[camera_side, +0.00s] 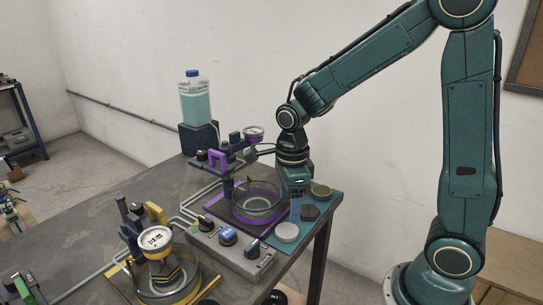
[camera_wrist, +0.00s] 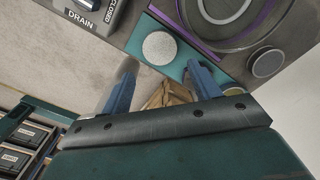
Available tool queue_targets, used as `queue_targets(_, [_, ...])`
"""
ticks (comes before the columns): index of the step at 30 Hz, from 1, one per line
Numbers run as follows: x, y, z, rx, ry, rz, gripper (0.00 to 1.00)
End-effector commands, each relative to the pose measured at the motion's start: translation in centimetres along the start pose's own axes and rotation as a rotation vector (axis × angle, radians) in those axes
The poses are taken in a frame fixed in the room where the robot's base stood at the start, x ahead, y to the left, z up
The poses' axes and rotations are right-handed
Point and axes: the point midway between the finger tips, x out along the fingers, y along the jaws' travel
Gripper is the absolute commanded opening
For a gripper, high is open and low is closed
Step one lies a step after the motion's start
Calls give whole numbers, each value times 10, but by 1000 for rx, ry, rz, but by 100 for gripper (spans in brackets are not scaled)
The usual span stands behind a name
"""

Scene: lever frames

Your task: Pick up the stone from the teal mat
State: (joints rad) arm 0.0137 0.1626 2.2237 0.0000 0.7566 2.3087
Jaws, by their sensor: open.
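The teal mat (camera_side: 308,229) lies at the table's right edge in the side view and shows in the wrist view (camera_wrist: 186,58). A pale, speckled round piece (camera_side: 287,232) rests on its near end; it looks most like the stone and also shows in the wrist view (camera_wrist: 159,47). A dark round disc (camera_side: 310,212) and an olive-topped one (camera_side: 320,191) sit farther along the mat. My gripper (camera_side: 295,208) points down above the mat, beside the dark disc. In the wrist view its blue fingers (camera_wrist: 163,85) are apart, with no mat piece between them.
A glass dish in a purple frame (camera_side: 257,203) stands just left of my gripper, with a purple lever (camera_side: 216,158) behind. A grey control box with knobs (camera_side: 228,237) is in front. A yellow-framed dish (camera_side: 165,278) stands nearer. The table drops off right of the mat.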

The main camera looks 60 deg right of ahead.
Motion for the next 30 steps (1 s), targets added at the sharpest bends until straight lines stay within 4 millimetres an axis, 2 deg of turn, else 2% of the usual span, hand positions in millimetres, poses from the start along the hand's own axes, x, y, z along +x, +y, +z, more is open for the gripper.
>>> queue_targets(6, [18,0,0,0,0,0,62])
queue_targets(17, [25,0,0,0,1,1,62])
queue_targets(30, [66,-1,0,0,0,2,62])
